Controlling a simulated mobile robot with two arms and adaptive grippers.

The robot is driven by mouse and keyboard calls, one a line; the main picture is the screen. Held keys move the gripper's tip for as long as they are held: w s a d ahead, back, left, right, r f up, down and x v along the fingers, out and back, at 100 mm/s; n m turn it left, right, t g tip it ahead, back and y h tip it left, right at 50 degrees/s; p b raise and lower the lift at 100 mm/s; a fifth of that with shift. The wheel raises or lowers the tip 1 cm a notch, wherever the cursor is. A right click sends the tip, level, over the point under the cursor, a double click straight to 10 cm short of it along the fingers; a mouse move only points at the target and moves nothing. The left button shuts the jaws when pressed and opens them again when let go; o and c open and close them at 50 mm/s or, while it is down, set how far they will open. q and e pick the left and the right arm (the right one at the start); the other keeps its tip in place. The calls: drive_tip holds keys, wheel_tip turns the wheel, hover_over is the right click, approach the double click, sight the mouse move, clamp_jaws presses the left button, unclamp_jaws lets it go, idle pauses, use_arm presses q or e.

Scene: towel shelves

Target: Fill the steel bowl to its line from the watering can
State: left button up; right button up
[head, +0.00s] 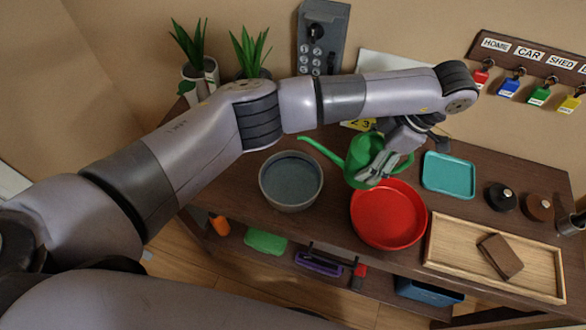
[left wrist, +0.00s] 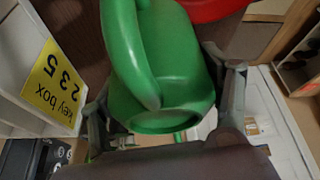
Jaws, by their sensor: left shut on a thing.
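The green watering can (head: 362,152) is in the grip of my left gripper (head: 378,167). Its long spout points left, with the tip beyond the back right rim of the steel bowl (head: 290,203). In the left wrist view the can (left wrist: 165,65) fills the space between the two fingers, and its handle loop shows. I cannot tell whether the can touches the table. The bowl stands upright, and its inside looks grey; I cannot make out a line or water in it. My right gripper is not in view.
A red round dish (head: 388,215) lies just in front of the can. A teal tray (head: 448,175), dark round objects (head: 500,197) and a wooden tray (head: 490,262) with a brown block are to the right. Potted plants (head: 250,55) and a key box (head: 320,40) are behind.

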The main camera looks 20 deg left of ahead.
use_arm(q)
drive_tip(key=s+m+t+p, duration=0.2)
drive_tip(key=s+m, duration=0.5)
drive_tip(key=s, duration=0.4)
drive_tip(key=shift+s+a+f+t+h+p, duration=0.2)
drive_tip(key=shift+a+f+t+h+p, duration=0.15)
drive_tip(key=shift+p, duration=0.25)
drive_tip(key=h+p, duration=0.1)
drive_tip(key=r+g+h+p, duration=0.1)
drive_tip(key=h+p, duration=0.1)
drive_tip(key=g+h+p, duration=0.1)
drive_tip(key=h, duration=0.1)
drive_tip(key=shift+a+r+p, duration=0.3)
drive_tip(key=shift+a+p, duration=0.05)
drive_tip(key=shift+a, duration=0.05)
drive_tip(key=shift+d, duration=0.15)
drive_tip(key=shift+a, duration=0.2)
